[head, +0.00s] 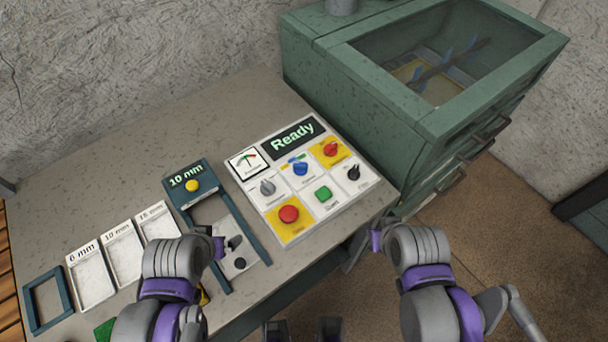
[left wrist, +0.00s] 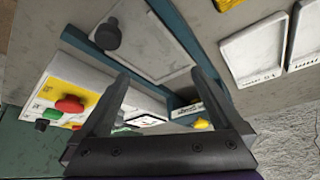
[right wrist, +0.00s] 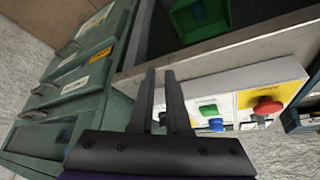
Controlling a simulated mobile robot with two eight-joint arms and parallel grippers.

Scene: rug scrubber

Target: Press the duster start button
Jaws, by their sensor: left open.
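The control panel (head: 327,222) lies on the worktop, and its display (head: 293,137) reads "Ready". My left gripper (left wrist: 158,75) is open and empty, left of the panel over the framed tray. My right gripper (right wrist: 160,73) has a narrow gap between its fingers, holds nothing visible, and is beyond the panel's lower right edge, apart from the buttons.
Red, blue, grey and black knobs and a gauge (head: 247,163) share the panel. A green cabinet (head: 345,95) with a glass top stands behind right. A "10 mm" box with a yellow button (head: 192,186) and white trays (head: 90,277) are left. Floor lies right.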

